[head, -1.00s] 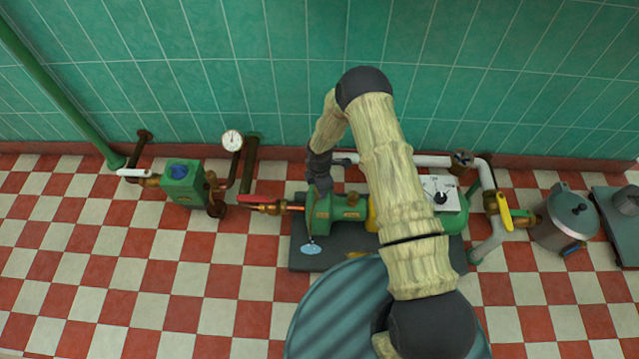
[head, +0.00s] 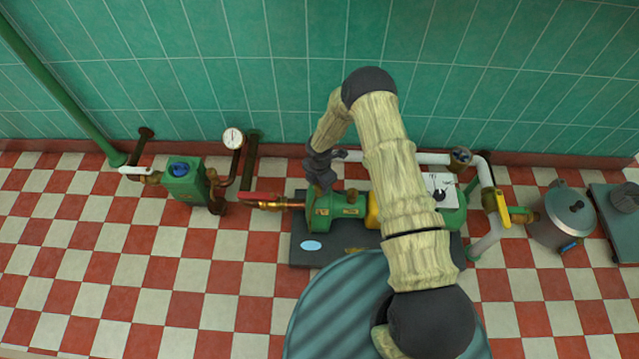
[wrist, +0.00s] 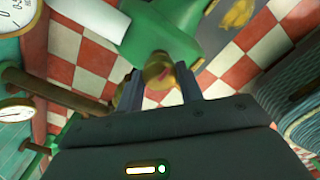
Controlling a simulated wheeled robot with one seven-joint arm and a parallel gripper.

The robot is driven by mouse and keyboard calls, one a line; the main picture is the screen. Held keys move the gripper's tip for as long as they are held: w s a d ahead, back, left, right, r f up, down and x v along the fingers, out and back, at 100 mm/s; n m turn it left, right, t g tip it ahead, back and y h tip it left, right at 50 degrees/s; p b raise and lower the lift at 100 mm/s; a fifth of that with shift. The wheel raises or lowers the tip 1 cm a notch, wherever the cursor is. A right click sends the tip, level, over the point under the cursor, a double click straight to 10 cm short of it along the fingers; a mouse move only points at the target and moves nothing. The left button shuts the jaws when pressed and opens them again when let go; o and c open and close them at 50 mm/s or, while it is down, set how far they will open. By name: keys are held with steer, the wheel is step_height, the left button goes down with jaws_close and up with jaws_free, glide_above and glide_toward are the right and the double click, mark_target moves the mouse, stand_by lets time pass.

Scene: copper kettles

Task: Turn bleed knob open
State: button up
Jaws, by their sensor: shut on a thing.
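The green pump (head: 326,212) stands on a dark base plate. In the wrist view, the brass bleed knob (wrist: 157,68) sits against the pump's green body (wrist: 172,32), with a small red mark on it. My gripper (wrist: 161,80) has one grey finger on each side of the knob and is shut on it. In the head view, my gripper (head: 322,184) reaches down to the top of the pump; the knob is hidden there by the gripper.
A red-handled valve (head: 262,198) lies left of the pump. A green box with a blue knob (head: 180,169) and a gauge (head: 233,138) are farther left. A yellow-handled valve (head: 503,208) and a grey pot (head: 565,217) stand to the right. The tiled floor at left is clear.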

steer(key=o, duration=1)
step_height(320, 180, up, 17)
steer(key=p, duration=0.5)
steer(key=shift+r, duration=0.2)
